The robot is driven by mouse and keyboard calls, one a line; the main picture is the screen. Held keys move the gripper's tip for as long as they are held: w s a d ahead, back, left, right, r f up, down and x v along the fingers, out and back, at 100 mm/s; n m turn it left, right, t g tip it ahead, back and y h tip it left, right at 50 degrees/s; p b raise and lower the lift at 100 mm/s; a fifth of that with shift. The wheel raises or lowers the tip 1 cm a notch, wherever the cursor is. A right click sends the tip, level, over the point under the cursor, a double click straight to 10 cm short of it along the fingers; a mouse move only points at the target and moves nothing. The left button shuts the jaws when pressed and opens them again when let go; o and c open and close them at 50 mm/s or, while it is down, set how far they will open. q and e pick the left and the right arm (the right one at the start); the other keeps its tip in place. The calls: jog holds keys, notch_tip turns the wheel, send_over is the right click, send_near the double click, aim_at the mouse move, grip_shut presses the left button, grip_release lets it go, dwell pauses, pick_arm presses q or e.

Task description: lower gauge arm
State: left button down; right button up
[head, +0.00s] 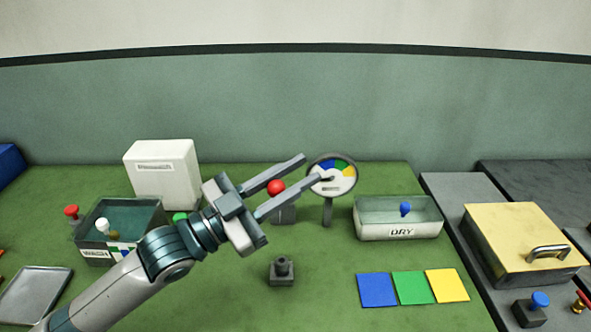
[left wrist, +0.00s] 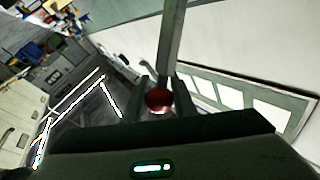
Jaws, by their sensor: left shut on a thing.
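My left gripper (head: 309,168) reaches in from the left with its two long fingers on either side of a red ball knob (head: 276,187). The knob sits well back between the fingers and is held. It also shows in the left wrist view (left wrist: 159,99), close to the palm, with a long grey bar (left wrist: 172,45) above it. A grey block (head: 284,213) stands below the knob in the head view. Any arm joining knob and block is hidden by the fingers. The round gauge dial (head: 333,184) on a post stands just past the fingertips, partly covered by one.
A DRY tray (head: 401,230) with a blue knob stands right. A WASH bin (head: 95,252) and white box (head: 165,172) stand left. A small dark post (head: 283,272) and blue, green and yellow squares (head: 412,287) lie in front. Green table is clear between.

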pick_arm(q)
jog(key=shift+s+r, duration=0.1)
jog(key=c, duration=1.5)
grip_release()
jog(key=shift+s, duration=0.1)
jog(key=shift+o, duration=0.2)
jog(key=shift+a, duration=0.1)
